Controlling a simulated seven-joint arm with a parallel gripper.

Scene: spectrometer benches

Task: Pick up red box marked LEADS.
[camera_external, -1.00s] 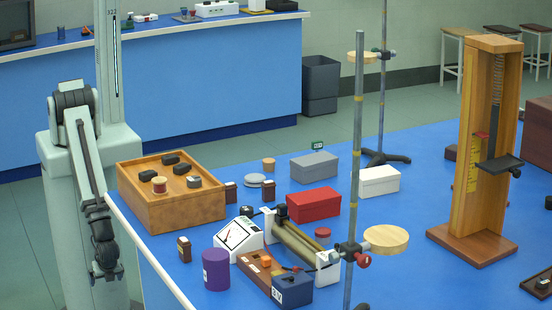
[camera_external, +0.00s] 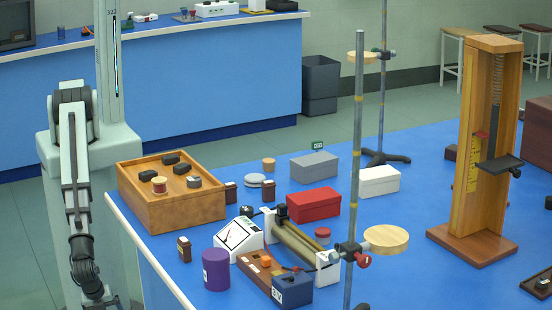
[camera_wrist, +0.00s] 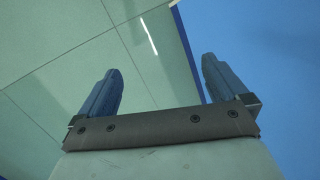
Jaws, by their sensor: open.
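A red box (camera_external: 314,204) sits on the blue bench, between a grey box and the long apparatus with rods. No LEADS marking can be read on it at this size. My gripper (camera_wrist: 160,85) shows in the wrist view with its two dark fingers spread apart and nothing between them. Beyond the fingers are floor tiles and a blue surface. In the external view my arm hangs down at the left, beside the bench, with its end at the bottom of the picture. It is well apart from the red box.
A grey box (camera_external: 314,166) and a white box (camera_external: 379,181) stand near the red box. A wooden tray (camera_external: 187,213) is at the bench's left corner. A purple cylinder (camera_external: 216,270), a white meter (camera_external: 238,236) and a tall stand rod (camera_external: 357,150) are in front.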

